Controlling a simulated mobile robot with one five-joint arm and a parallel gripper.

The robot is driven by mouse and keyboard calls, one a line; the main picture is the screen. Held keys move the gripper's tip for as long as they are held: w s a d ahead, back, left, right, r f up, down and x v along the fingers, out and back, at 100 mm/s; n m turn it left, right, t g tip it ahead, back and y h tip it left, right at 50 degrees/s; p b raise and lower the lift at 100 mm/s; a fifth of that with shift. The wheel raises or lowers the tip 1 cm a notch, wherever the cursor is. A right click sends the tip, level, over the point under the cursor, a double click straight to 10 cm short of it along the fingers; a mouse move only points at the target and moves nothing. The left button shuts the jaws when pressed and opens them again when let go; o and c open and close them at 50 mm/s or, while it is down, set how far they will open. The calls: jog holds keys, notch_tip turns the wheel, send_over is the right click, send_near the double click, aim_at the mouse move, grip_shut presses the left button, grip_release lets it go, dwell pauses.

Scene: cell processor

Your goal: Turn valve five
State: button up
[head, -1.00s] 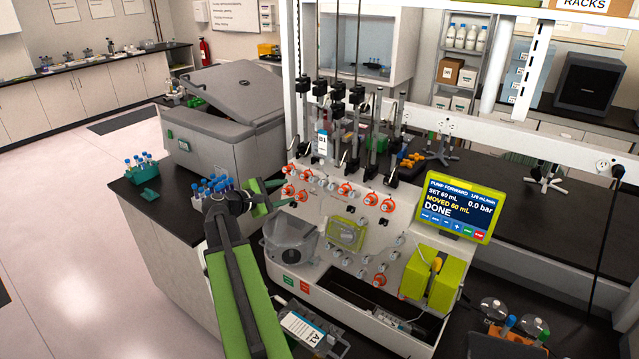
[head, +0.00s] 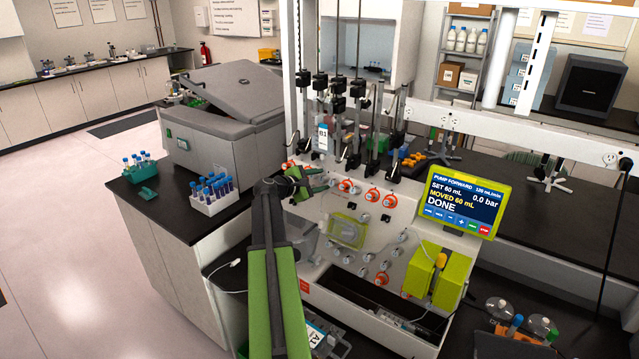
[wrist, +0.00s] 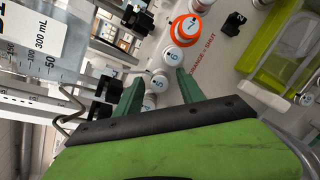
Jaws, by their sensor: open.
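In the wrist view, a row of numbered white valve knobs runs between and beyond my fingers. The knob that appears to be valve five (wrist: 160,80) sits between the two fingertips; its cap looks white, with no orange ring visible. Valve six (wrist: 172,57) is just beyond it, and valve seven (wrist: 187,28) has an orange ring. My gripper (wrist: 160,88) is open, one green finger on each side of the row; I cannot tell whether it touches a knob. In the head view, my gripper (head: 306,183) is at the left part of the machine's white panel (head: 398,228), hiding knobs there.
Orange-ringed knobs (head: 372,195) are right of my gripper. Upright syringe columns (head: 338,110) stand close above the valves. The screen (head: 458,205) reads DONE. A blue-capped tube rack (head: 212,198) stands at the left. A printed "ORANGE = SHUT" label (wrist: 205,57) lies beside the valves.

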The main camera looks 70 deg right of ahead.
grip_shut()
jog(key=shift+w, duration=0.1)
dwell(0.4)
jog(key=m+p, duration=0.1)
jog(key=m, duration=0.2)
jog(key=shift+r+m+y, duration=0.1)
jog(key=shift+m+y, duration=0.3)
jog(key=m+p, duration=0.2)
jog(key=m, duration=0.2)
jog(key=shift+m+y, duration=0.3)
jog(key=shift+y, duration=0.1)
jog(key=m+p, duration=0.1)
jog(key=m, duration=0.3)
jog(key=shift+y+p, duration=0.3)
jog(key=shift+a+m+t+p, duration=0.1)
jog(key=shift+m+t+p, duration=0.4)
jog(key=shift+m, duration=1.4)
